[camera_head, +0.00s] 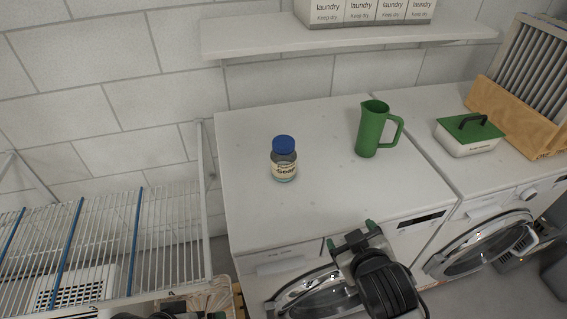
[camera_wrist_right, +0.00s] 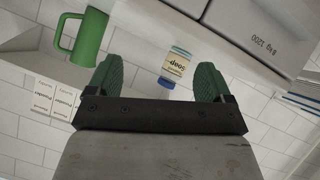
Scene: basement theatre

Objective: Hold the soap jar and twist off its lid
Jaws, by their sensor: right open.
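The soap jar (camera_head: 284,168) stands upright on the white top of the left washing machine. It has a blue lid (camera_head: 284,144) on top and a pale label. In the right wrist view the jar (camera_wrist_right: 175,67) appears upside down beyond the fingers, between them in the picture. My right gripper (camera_head: 351,236) is open and empty, with green fingertips, over the front edge of the machine, apart from the jar. Its fingers also show in the right wrist view (camera_wrist_right: 158,80). Only a dark part of what seems my left gripper (camera_head: 188,312) shows at the bottom edge; its fingers are unclear.
A green jug (camera_head: 373,131) stands right of the jar. Farther right are a white box with a green lid (camera_head: 470,136) and a wooden crate (camera_head: 517,117). A wire drying rack (camera_head: 100,235) is at left. A shelf (camera_head: 345,38) with laundry boxes hangs above. The top around the jar is clear.

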